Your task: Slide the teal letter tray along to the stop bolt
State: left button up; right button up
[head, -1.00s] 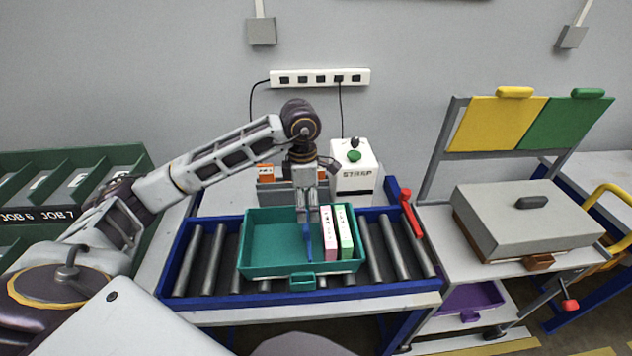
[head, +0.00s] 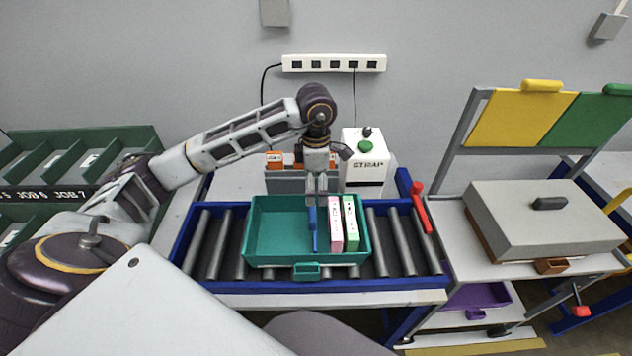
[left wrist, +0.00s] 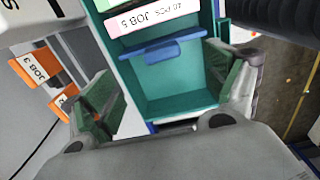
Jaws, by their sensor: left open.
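The teal letter tray (head: 265,254) sits on the rollers of a blue-framed conveyor (head: 190,290), left of its right end. It holds a pink and a green-edged box (head: 352,222) at its right side, with a blue divider (head: 313,232) beside them. My left gripper (head: 317,198) points down over the tray near the divider, open. In the left wrist view its two fingers (left wrist: 170,88) are apart, with the teal tray (left wrist: 170,90) and blue divider (left wrist: 165,50) showing between them. A red-handled part (head: 421,208) stands at the conveyor's right end; whether this is the stop bolt I cannot tell. My right gripper is not in view.
Bare rollers (head: 387,245) lie right of the tray and more lie left of it. Behind stand a white strap machine (head: 364,170) and a grey bin (head: 285,182) with orange labels. A side table (head: 450,240) with a grey lidded box (head: 550,215) is at the right.

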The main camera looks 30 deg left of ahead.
pick_arm(q)
jog(key=shift+f+p, duration=1.05)
jog(key=shift+f, duration=5.45)
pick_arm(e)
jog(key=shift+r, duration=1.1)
pick_arm(q)
jog(key=c, duration=1.5)
jog(key=shift+c, duration=0.2)
jog(key=shift+w, duration=0.1)
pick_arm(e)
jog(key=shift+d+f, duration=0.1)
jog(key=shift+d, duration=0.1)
